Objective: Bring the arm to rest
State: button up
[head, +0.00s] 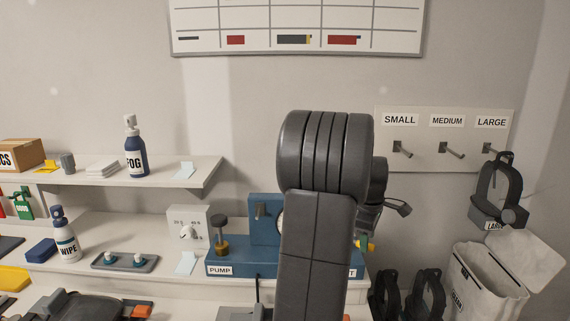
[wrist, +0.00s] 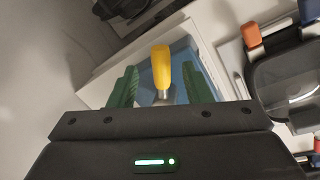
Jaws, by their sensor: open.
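My arm (head: 320,215) stands raised in the middle of the head view, in front of the bench and the blue pump unit (head: 228,268). My gripper (wrist: 160,76) shows in the wrist view with its two green fingers spread apart. A yellow handle (wrist: 161,66) on a metal stem shows between the fingers, with a gap on each side. Whether the handle is level with the fingertips or beyond them I cannot tell. In the head view my gripper is mostly hidden behind my arm.
A shelf (head: 205,172) at left holds a FOG bottle (head: 136,150). A WIPE bottle (head: 66,240) stands on the bench. Hooks labelled SMALL (head: 401,150), MEDIUM and LARGE are on the right wall; a black harness-like item (head: 497,190) hangs from LARGE. A white bin (head: 487,285) stands below.

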notch_tip(320, 180, up, 12)
jog(key=s+a+b, duration=0.1)
jog(key=s, duration=0.1)
jog(key=f, duration=0.4)
jog(key=w+f+p, duration=0.1)
jog(key=f, duration=0.4)
jog(key=w+d+f, duration=0.1)
jog(key=f, duration=0.3)
jog(key=shift+w+d+f, duration=0.1)
jog(key=shift+f, duration=0.3)
jog(key=shift+m, duration=0.4)
jog(key=shift+s+a+r+m, duration=0.1)
jog(key=shift+s+a+m, duration=0.3)
jog(key=shift+s+m, duration=0.1)
jog(key=shift+m, duration=0.3)
jog(key=shift+a, duration=0.1)
